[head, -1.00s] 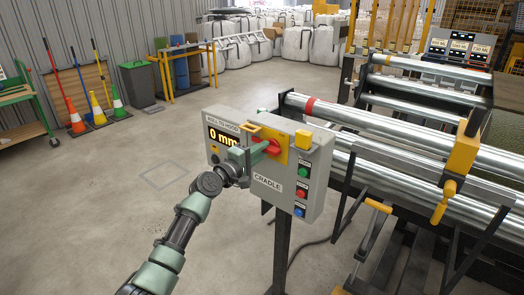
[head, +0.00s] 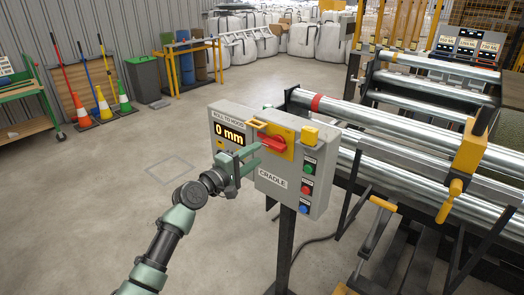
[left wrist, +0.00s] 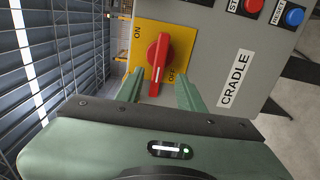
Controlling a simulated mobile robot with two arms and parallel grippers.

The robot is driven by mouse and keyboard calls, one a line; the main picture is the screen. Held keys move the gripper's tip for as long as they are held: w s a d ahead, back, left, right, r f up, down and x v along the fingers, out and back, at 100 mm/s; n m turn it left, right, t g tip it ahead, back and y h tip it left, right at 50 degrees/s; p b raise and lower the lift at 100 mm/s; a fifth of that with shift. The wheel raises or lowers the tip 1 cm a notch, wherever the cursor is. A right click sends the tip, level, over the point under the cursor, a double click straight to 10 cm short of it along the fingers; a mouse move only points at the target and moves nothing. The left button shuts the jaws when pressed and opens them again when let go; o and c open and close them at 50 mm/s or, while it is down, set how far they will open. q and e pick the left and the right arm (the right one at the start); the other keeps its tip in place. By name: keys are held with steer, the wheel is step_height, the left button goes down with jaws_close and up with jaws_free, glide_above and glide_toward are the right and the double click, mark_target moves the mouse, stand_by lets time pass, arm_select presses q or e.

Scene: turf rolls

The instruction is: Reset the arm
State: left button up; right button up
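A grey control box (head: 243,166) labelled CRADLE stands on a dark post. It has a display reading 0 mm (head: 229,134) and a red rotary switch (head: 273,143) on a yellow plate marked ON and OFF. My left gripper (head: 252,156) is in front of the box, its fingers pointing at the switch. In the left wrist view the gripper (left wrist: 160,92) is open, and the red switch (left wrist: 158,55) shows beyond and between the fingertips. The fingers look apart from the switch, with nothing between them. My right gripper is not in view.
Green (head: 310,165), red and blue buttons line the box's right side. Steel rollers (head: 400,130) with a yellow clamp (head: 470,142) fill the right. The floor (head: 90,210) at left is clear.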

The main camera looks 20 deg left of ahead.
arm_select(q)
steer(key=shift+s+a, duration=0.15)
steer(key=shift+s, duration=0.4)
steer(key=s+a+f+m+g+y, duration=0.1)
steer(key=s+f+g+y, duration=0.15)
steer(key=f, duration=1.05)
steer(key=s+f+m+g+y, duration=0.1)
steer(key=s+f+g, duration=0.15)
steer(key=f, duration=1.05)
steer(key=s+f+m+g+y, duration=0.1)
steer(key=s+f+m+g, duration=0.1)
steer(key=s+f, duration=0.65)
steer(key=s+f+m+g+y, duration=0.15)
steer(key=s+f, duration=0.45)
steer(key=f, duration=0.6)
steer(key=s+d+f+m+g, duration=0.1)
steer(key=s+f, duration=0.5)
steer(key=s, duration=0.8)
steer(key=s+d+f+m+g, duration=0.2)
steer(key=s+f+m+g, duration=0.2)
steer(key=s, duration=1)
steer(key=s+d+f+m+g, duration=0.1)
steer(key=s+f+m, duration=0.5)
steer(key=s, duration=0.8)
step_height(320, 180, down, 4)
steer(key=shift+s+d+r+g, duration=0.15)
steer(key=shift+s+d+g, duration=0.05)
steer(key=shift+g, duration=0.55)
